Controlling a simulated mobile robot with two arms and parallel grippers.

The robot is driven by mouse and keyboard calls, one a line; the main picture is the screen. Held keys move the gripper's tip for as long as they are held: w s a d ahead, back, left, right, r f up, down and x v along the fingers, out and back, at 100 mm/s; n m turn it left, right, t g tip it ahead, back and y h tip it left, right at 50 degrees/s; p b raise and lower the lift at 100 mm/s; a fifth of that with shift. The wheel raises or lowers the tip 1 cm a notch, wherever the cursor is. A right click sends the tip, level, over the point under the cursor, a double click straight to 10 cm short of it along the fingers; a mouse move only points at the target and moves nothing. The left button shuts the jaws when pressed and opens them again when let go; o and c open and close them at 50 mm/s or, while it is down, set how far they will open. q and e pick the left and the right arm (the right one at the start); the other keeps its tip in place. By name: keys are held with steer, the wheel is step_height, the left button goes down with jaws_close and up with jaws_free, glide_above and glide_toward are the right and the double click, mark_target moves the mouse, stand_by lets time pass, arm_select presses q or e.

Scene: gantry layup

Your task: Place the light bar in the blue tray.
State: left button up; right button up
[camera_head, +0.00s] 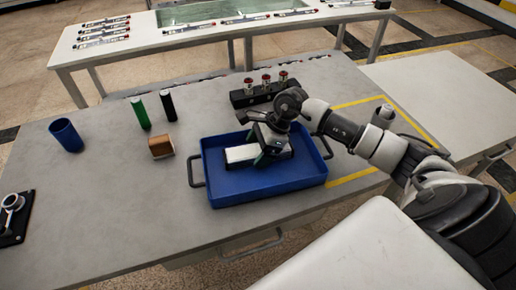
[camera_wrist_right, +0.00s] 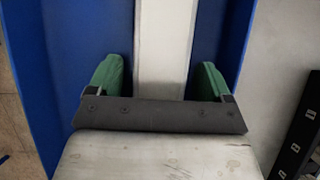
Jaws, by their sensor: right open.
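The light bar (camera_head: 243,154) is a pale, flat bar lying inside the blue tray (camera_head: 230,187) in the head view. In the right wrist view the bar (camera_wrist_right: 165,45) runs up the middle over the blue tray (camera_wrist_right: 215,45). My right gripper (camera_head: 264,145) is over the tray at the bar. Its green fingers (camera_wrist_right: 160,80) stand on either side of the bar, open, with a gap on both sides. The gripper hides part of the bar's right portion in the head view. My left gripper is not in view.
A black holder (camera_head: 262,95) with red-topped parts stands behind the tray. A brown block (camera_head: 161,147), green cylinder (camera_head: 140,112), black cylinder (camera_head: 168,106) and blue cup (camera_head: 67,135) stand to the left.

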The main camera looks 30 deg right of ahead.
steer(key=v, duration=1.2)
steer(key=shift+b, duration=0.45)
steer(key=shift+r, duration=0.15)
